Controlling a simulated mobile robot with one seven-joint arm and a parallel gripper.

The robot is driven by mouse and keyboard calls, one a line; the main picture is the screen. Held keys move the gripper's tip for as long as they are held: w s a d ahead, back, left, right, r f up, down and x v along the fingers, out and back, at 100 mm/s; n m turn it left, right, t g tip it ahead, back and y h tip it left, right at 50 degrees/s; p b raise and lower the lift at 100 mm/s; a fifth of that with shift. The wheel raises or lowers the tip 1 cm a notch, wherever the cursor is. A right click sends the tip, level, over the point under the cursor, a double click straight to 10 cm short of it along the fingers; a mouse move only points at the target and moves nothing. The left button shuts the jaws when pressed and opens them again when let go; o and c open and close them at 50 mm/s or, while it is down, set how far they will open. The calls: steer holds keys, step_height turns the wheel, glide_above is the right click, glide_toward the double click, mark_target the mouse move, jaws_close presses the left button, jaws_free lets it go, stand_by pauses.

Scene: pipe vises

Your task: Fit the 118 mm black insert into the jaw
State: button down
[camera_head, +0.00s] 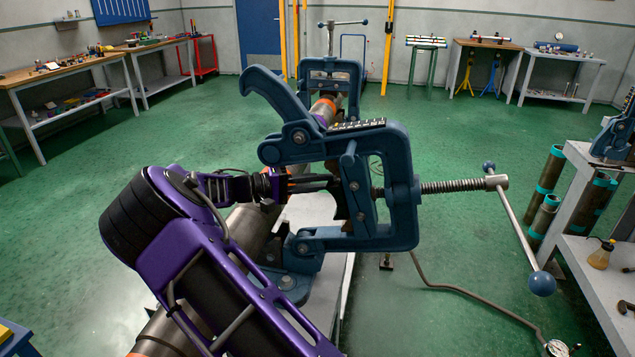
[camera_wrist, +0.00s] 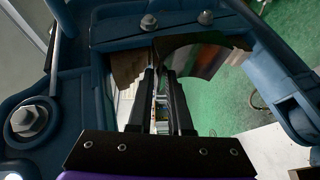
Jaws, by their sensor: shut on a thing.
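The blue vise (camera_head: 405,190) stands open-framed around the middle of the picture, its hooked upper arm at the left and its screw at the right. My gripper (camera_head: 322,184) reaches from the left into the vise frame. In the wrist view my two black fingers (camera_wrist: 164,80) are close together, pointing into the frame.
A steel pipe (camera_head: 248,232) runs under the vise to a second blue vise (camera_head: 335,75) behind. The screw handle (camera_head: 518,225) sticks out at the right. A grey shelf (camera_head: 590,235) stands at the right edge. Green floor is open on both sides.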

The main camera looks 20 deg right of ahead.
steer(key=shift+s+d+r, duration=0.1)
steer(key=shift+d, duration=0.05)
steer(key=c, duration=0.8)
jaws_free()
steer(key=shift+o, duration=0.2)
steer(key=w+a+r, duration=0.1)
steer(key=a, duration=1.6)
steer(key=shift+w+a, duration=0.15)
steer(key=shift+w, duration=0.15)
